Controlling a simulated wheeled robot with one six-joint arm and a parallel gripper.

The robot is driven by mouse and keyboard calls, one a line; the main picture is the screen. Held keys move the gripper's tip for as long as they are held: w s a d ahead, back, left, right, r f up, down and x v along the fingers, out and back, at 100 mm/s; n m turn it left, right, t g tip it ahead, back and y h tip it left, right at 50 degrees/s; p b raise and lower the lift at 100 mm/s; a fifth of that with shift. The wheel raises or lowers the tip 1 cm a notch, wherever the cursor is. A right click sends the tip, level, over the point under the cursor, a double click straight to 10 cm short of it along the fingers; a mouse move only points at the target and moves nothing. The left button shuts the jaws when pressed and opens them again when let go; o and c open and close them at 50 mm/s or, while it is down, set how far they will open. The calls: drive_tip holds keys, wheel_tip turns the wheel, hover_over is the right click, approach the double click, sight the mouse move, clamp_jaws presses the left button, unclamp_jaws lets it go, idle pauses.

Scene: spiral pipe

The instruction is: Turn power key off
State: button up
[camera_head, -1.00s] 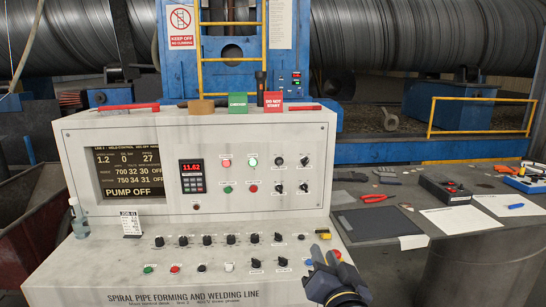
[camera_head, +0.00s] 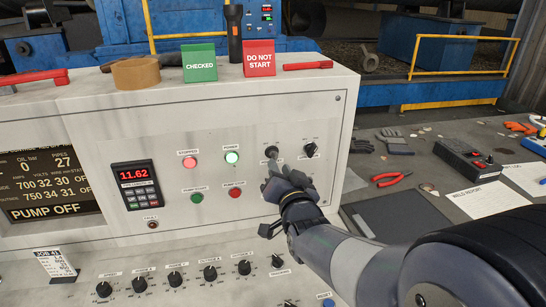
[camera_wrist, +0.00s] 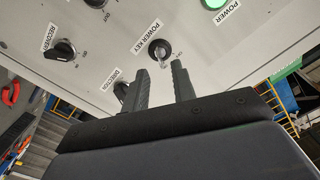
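The power key (camera_wrist: 160,50) is a dark round switch with a small metal key on the pale panel, under a "POWER KEY" label in the wrist view. In the head view the power key (camera_head: 271,152) is the upper left knob of the right-hand group. My gripper (camera_wrist: 160,68) is open, its two dark fingers pointing at the panel with the key showing between their tips. I see no finger clearly touching the key. In the head view my gripper (camera_head: 272,170) is just below the power key and hides the knobs beneath it.
The console display (camera_head: 45,185) reads PUMP OFF. Red pliers (camera_head: 391,179) lie on the right table.

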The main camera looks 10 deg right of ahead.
sight(274, 157)
drive_tip(key=w, duration=0.4)
drive_tip(key=shift+w+p, duration=0.15)
drive_tip(key=shift+p, duration=0.2)
clamp_jaws()
